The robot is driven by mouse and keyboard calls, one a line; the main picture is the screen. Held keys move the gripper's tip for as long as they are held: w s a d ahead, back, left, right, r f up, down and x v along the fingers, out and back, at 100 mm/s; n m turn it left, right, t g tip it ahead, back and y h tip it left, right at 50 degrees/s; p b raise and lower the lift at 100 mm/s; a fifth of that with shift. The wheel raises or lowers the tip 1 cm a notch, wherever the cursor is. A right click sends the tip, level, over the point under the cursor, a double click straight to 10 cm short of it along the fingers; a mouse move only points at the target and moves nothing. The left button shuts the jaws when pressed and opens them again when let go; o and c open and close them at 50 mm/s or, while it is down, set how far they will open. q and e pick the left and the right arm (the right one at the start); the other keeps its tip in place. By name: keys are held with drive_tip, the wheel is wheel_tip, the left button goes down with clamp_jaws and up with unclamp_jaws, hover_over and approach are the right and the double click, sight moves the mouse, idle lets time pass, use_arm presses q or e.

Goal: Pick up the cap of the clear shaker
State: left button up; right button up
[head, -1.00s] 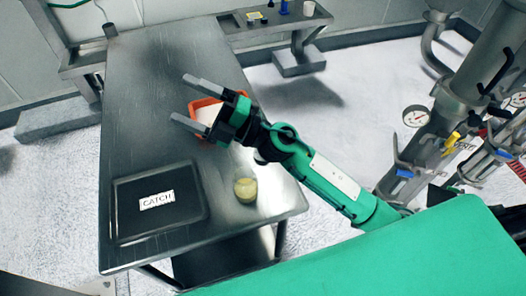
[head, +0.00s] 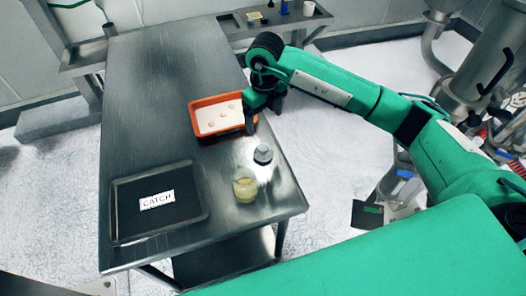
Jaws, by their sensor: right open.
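The clear shaker (head: 245,185) stands upright near the front right of the metal table, with pale yellow powder in it. A small round grey, cap-like piece (head: 263,153) is just behind it and to its right, near the table's right edge; I cannot tell whether it lies loose or sits on something. My right gripper (head: 264,114) points down with its fingers apart. It is empty, behind the grey piece and beside the orange tray's right end. My left gripper is out of view.
An orange tray (head: 194,113) with a white bed and several small pale lumps lies at mid-table. A dark tray (head: 122,229) with a "CATCH" label (head: 157,199) is at front left. The table's left and far parts (head: 145,80) are clear.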

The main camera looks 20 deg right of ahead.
drive_tip(key=p, duration=0.2)
hover_over(263, 147)
drive_tip(key=f, duration=0.8)
drive_tip(key=shift+w+d, duration=0.2)
drive_tip(key=shift+d, duration=0.1)
drive_tip(key=shift+a+f+p, duration=0.1)
drive_tip(key=shift+f+p, duration=0.25)
drive_tip(key=shift+p, duration=0.15)
drive_tip(key=f, duration=0.1)
drive_tip(key=f+p, duration=0.2)
drive_tip(key=f, duration=0.1)
drive_tip(key=shift+s+a+f, duration=0.1)
drive_tip(key=shift+s+a, duration=0.15)
drive_tip(key=shift+f, duration=0.25)
drive_tip(key=c, duration=1.1)
